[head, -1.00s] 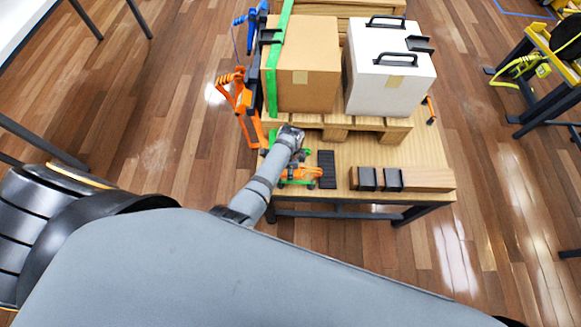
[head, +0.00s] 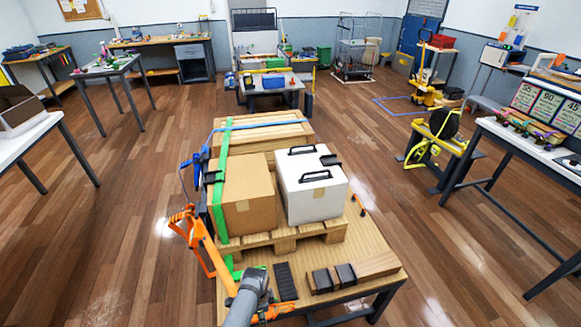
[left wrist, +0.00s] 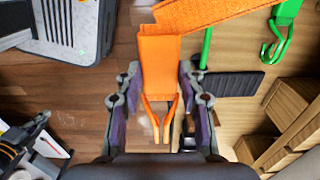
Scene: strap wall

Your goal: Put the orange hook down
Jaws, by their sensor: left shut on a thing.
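The orange hook (left wrist: 157,118) shows in the left wrist view as a two-pronged wire hook below a flat orange strap end (left wrist: 158,62). My left gripper (left wrist: 160,88) has its two fingers on either side of the hook and strap end and is shut on it. In the head view the grey wrist of my left arm (head: 252,284) is over the table's front left corner, beside the black ribbed strip (head: 285,281), and hides most of the gripper. Orange parts (head: 272,313) show beside the wrist. My right gripper is not in view.
The wooden table (head: 372,243) carries a pallet (head: 285,238) with a cardboard box (head: 243,195) and a white case (head: 313,187). A wooden block with black bands (head: 354,272) lies at the front. An orange strap (head: 196,237) hangs at the left. A green hook (left wrist: 276,50) lies nearby.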

